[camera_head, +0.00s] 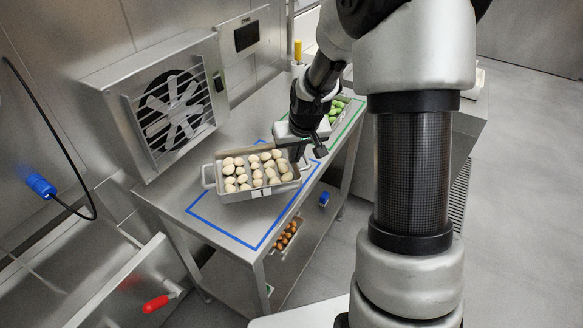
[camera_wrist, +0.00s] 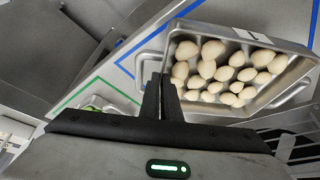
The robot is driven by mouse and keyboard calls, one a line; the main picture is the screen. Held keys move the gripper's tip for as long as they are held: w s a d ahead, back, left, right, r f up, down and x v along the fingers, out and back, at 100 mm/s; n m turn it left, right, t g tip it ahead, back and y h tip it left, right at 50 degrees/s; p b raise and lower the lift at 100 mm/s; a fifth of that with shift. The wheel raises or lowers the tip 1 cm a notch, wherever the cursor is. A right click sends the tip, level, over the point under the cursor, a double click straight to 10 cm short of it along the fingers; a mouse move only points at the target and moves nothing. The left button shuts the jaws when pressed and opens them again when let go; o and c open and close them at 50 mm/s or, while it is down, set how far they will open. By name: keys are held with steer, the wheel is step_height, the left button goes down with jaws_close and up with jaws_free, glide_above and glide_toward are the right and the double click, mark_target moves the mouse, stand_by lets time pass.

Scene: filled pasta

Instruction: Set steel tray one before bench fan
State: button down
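Steel tray one (camera_head: 232,196) is a grey metal tray with a "1" label and rows of pale, rounded pieces. It is over the blue-outlined part of the bench, in front and to the right of the bench fan (camera_head: 172,113). It sits skewed to the outline; I cannot tell whether it touches the bench. My gripper (camera_head: 305,152) is at the tray's right end. In the wrist view, my close-set fingers (camera_wrist: 163,82) are at the handle end of the tray (camera_wrist: 262,105) and look shut on its handle. The contact is partly hidden.
A green outline (camera_head: 352,118) surrounds a tray of green pieces (camera_head: 337,108) farther right on the bench. The blue outline (camera_head: 222,232) has bare bench at its near end. A lower shelf holds a tray of brown pieces (camera_head: 287,236). A black cable hangs left.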

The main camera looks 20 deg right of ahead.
mark_target(295, 169)
steer(key=shift+f, duration=1.9)
steer(key=shift+f+b, duration=0.15)
steer(key=shift+b, duration=0.15)
steer(key=c, duration=2)
jaws_free()
